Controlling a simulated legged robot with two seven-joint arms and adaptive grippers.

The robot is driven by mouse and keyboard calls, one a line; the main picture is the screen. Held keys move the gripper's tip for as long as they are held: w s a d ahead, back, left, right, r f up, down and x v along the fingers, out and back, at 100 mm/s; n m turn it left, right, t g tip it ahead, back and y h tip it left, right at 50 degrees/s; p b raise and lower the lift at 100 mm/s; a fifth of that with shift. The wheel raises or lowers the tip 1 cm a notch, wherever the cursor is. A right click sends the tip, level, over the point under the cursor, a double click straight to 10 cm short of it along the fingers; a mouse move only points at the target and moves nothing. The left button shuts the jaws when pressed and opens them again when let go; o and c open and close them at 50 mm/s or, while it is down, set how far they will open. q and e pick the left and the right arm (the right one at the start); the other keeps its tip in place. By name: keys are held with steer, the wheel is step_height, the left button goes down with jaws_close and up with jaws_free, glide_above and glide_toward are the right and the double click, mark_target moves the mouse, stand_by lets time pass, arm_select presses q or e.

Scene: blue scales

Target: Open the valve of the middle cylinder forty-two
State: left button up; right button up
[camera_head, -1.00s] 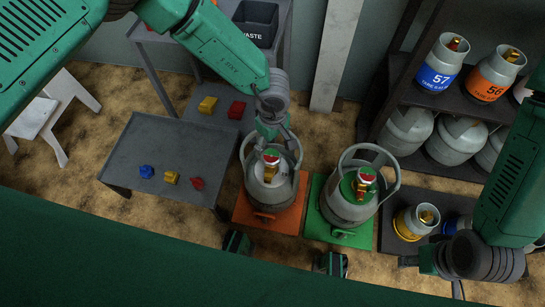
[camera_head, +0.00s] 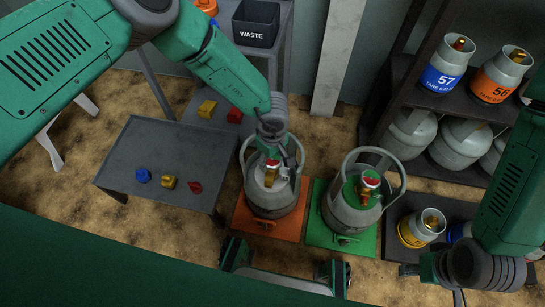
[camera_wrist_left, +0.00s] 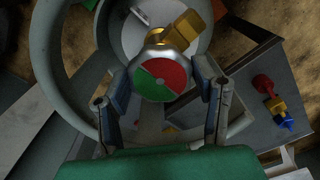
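A grey gas cylinder (camera_head: 275,205) with a round guard ring stands upright on an orange scale (camera_head: 243,222). Its valve has a round red and green knob (camera_wrist_left: 162,81) and a brass outlet. My left gripper (camera_head: 274,153) is over this cylinder, inside the guard ring. In the left wrist view my left gripper (camera_wrist_left: 160,80) is open, one finger on each side of the knob, with slim gaps. A similar cylinder (camera_head: 350,213) with a green top stands on a green scale (camera_head: 318,232). I cannot read a forty-two on either. My right gripper (camera_head: 430,268) is low at the right, its fingers unclear.
A grey table (camera_head: 150,150) at left holds blue, yellow and red pieces. A waste bin (camera_head: 256,25) stands behind. A shelf (camera_head: 425,97) at right holds cylinders marked 57 and 56. A small yellow-banded cylinder (camera_head: 420,228) stands beside the green scale.

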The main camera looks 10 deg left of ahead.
mark_target(273, 158)
arm_select(q)
steer(key=shift+n, duration=0.5)
steer(key=n+p, duration=0.2)
steer(key=n, duration=0.2)
steer(key=n+p, duration=0.1)
steer(key=n, duration=0.5)
steer(key=shift+w+d+p, duration=0.1)
steer(key=shift+w+p, duration=0.05)
steer(key=shift+p, duration=0.2)
stand_by(0.3)
steer(key=o, duration=1.2)
step_height(273, 158, up, 12)
steer(key=shift+f, duration=0.1)
